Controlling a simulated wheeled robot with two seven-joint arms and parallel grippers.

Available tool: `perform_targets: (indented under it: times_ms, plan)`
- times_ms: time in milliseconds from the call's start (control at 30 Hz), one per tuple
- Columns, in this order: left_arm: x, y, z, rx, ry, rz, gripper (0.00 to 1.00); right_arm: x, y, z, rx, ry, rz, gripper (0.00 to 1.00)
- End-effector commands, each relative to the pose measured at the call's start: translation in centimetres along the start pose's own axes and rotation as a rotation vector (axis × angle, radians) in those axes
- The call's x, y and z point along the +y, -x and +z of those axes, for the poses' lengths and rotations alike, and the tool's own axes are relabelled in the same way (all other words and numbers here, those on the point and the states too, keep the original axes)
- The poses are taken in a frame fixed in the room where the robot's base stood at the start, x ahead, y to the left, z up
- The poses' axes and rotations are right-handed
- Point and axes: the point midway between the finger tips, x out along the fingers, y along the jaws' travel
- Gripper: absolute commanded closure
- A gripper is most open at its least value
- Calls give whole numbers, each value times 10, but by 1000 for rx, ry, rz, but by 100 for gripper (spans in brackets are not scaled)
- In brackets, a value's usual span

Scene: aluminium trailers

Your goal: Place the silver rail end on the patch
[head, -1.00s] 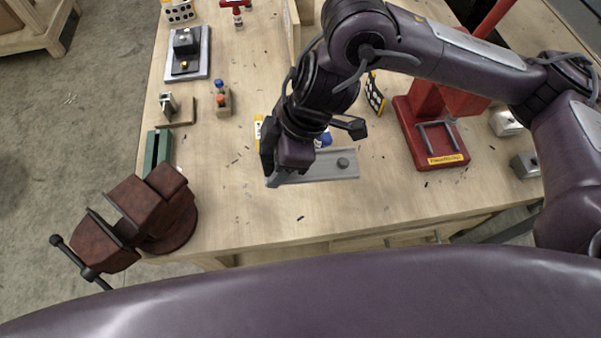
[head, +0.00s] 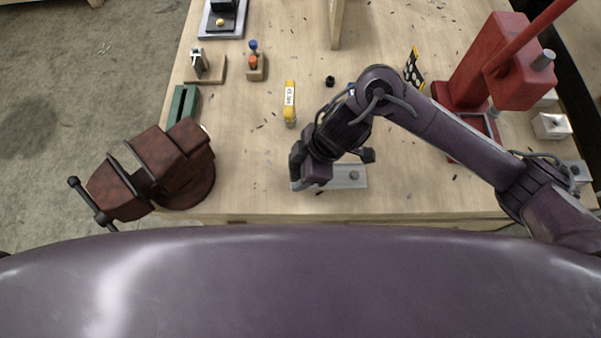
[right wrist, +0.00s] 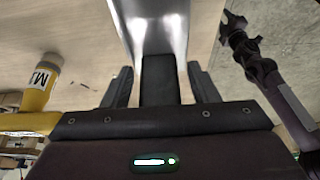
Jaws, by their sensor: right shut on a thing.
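In the right wrist view the shiny rail (right wrist: 155,28) runs up from between the two dark fingers (right wrist: 158,85). I cannot tell whether the rail touches the bench. I cannot make out the patch. A dark claw on a purple arm, apparently my left gripper (right wrist: 235,25), shows in the right wrist view, its jaws unclear.
A red-brown vise (head: 170,165) stands at the bench's left front corner. A yellow labelled tool (head: 290,105) lies behind my right gripper. A red press (head: 485,62) stands at the right. The bench between the vise and the rail is clear.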

Motion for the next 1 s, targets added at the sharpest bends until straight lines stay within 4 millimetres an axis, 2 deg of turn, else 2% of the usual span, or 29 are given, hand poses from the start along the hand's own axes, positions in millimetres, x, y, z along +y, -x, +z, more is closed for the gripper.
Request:
perform_targets:
  times_ms: [100,200,600,633,700,800,1000]
  plan:
    - [1,-2,1,-1,-2,1,64,-1,-19,8,0,-4,-4,79]
    - [1,-2,1,-2,-3,2,64,-1,-28,12,0,-3,-2,79]
    - [2,-4,3,-4,-3,2,64,0,-32,13,1,-1,0,79]
    - [2,-4,3,-4,-3,2,64,0,-33,14,0,-1,-1,45]
    - [2,-3,3,-4,-2,2,64,0,-32,14,0,-1,-1,35]
    - [2,-3,3,-4,-2,3,64,0,-32,14,0,-1,-1,24]
    - [2,-3,3,-4,-1,3,64,0,-32,14,0,-1,-1,24]
